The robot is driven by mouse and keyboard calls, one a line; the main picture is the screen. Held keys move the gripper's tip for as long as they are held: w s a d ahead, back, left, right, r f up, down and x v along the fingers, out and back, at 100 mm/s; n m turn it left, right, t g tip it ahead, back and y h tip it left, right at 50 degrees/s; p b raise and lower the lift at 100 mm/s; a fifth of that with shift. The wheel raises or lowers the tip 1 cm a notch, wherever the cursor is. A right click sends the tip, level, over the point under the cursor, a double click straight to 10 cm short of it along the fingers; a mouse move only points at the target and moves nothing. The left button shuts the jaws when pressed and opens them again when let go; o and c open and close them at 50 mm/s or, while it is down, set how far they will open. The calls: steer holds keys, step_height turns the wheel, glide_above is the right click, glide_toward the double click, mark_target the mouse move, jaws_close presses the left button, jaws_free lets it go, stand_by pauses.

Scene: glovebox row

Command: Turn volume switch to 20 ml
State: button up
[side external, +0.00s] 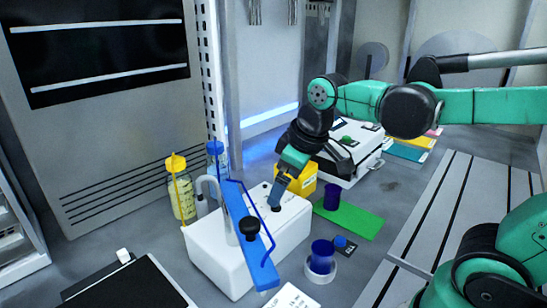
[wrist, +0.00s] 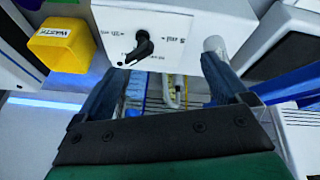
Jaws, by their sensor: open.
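The volume switch is a black knob (wrist: 140,47) on the top of a white box (wrist: 205,18) in the wrist view. The knob's narrow end seems to point to the lower left. My gripper (wrist: 162,66) is open and empty, its dark blue fingers apart on either side below the knob, not touching it. In the side external view my gripper (side external: 276,198) is above the white box (side external: 215,258), and the switch is not clearly visible there.
Bottles with yellow (side external: 180,192) and blue (side external: 215,151) caps are at left. A green mat (side external: 352,221) with purple cup is at right.

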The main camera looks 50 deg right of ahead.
steer(key=w+n+g, duration=0.1)
steer(key=w+d+n+g, duration=0.1)
steer(key=w+r+n+g, duration=0.1)
steer(key=w+n, duration=0.1)
steer(key=shift+d, duration=0.4)
steer(key=shift+w+d+f+n+g, duration=0.35)
steer(key=shift+w+n+g, duration=0.2)
steer(key=shift+n+g, duration=0.2)
steer(key=shift+f, duration=2.65)
steer(key=c, duration=1.3)
